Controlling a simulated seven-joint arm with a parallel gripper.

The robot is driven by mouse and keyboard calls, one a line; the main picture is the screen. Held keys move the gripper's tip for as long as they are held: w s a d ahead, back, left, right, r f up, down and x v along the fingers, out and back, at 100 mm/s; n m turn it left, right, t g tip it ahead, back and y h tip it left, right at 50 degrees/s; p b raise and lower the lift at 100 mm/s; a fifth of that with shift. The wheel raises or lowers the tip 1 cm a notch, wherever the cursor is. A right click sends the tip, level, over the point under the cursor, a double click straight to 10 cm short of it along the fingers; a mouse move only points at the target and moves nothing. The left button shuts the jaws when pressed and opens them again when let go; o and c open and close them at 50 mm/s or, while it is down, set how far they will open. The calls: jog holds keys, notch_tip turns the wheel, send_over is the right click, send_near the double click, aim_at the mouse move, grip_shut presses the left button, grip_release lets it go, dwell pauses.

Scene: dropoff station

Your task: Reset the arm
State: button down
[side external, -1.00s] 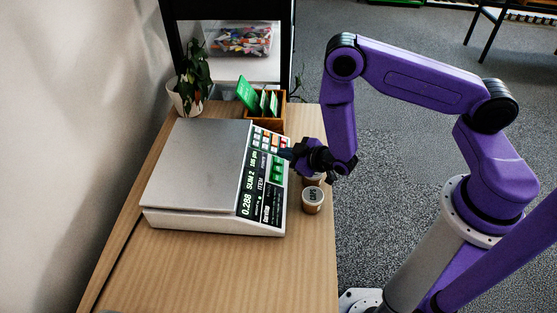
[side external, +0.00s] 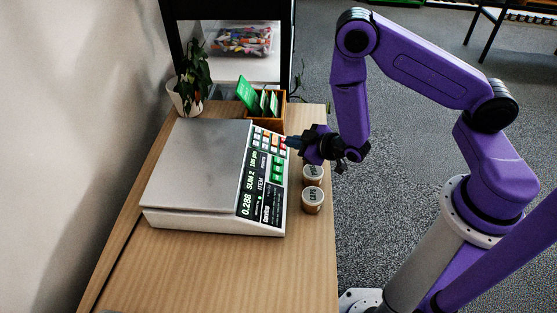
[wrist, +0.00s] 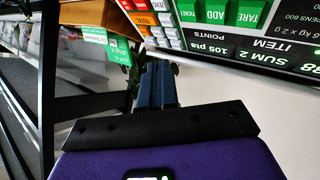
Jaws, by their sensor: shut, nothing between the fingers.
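My gripper (side external: 291,142) is shut and empty. It is at the right edge of the scale's button panel, above the table, and it is hard to tell whether its tips touch anything. In the wrist view the closed fingers (wrist: 156,84) point toward the panel's edge, beside the coloured keys. My purple arm reaches in from the right.
A counting scale (side external: 195,170) with a lit display (wrist: 275,45) sits on the wooden table (side external: 200,270). Two lidded cups (side external: 313,200) stand right of it. A potted plant (side external: 190,85) and a wooden box with green cards (side external: 262,108) stand behind. The table's front is clear.

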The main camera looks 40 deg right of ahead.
dwell(0.3)
jog(key=s+a+r+n+g+y, duration=0.3)
jog(key=s+a+r+g, duration=0.65)
jog(key=s, duration=0.45)
jog(key=s+d+r+n+g+h, duration=0.2)
jog(key=s+d+r+h, duration=0.2)
jog(key=s+d+r, duration=0.6)
jog(key=shift+s+d+r+n+g, duration=0.4)
jog(key=shift+s+d, duration=0.15)
jog(key=shift+s, duration=1.75)
